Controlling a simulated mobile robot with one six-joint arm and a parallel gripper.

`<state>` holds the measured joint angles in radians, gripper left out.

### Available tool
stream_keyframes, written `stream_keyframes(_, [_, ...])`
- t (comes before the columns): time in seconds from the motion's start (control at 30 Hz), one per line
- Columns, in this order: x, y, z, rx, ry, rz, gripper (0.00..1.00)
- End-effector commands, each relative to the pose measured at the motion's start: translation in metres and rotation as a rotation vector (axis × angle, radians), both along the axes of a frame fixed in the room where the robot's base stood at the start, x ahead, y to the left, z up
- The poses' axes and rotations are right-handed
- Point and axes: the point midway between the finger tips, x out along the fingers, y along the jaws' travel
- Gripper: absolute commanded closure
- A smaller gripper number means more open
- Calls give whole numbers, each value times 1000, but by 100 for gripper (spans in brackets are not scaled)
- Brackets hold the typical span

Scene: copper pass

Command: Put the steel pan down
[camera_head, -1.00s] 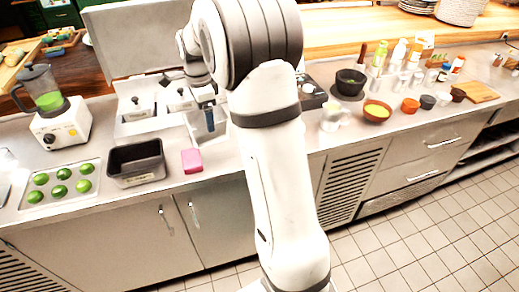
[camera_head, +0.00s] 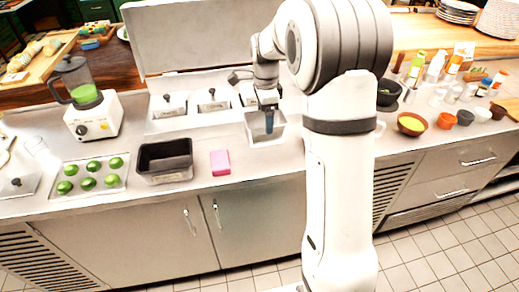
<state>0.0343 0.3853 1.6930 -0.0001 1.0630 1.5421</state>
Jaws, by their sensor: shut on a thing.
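The steel pan (camera_head: 257,135) is a small, pale rectangular pan at the right end of the lidded steel unit. The fingers partly hide the pan's rim. The pan looks upright and close to the counter (camera_head: 225,190); I cannot tell whether its base touches it. My arm covers the counter to the right of the pan.
Steel lids with black knobs (camera_head: 213,101) lie just left of the pan. A blender (camera_head: 92,105) is left; bowls (camera_head: 411,124) and bottles are right.

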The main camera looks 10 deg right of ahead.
Motion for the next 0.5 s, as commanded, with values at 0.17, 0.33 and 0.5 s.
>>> stream_keyframes(0.17, [-1, 0, -33, 0, 4, 1, 60])
stream_keyframes(0.33, [0, 1, -50, 0, 1, 1, 60])
stream_keyframes(0.5, [0, 1, -74, 0, 3, 1, 60])
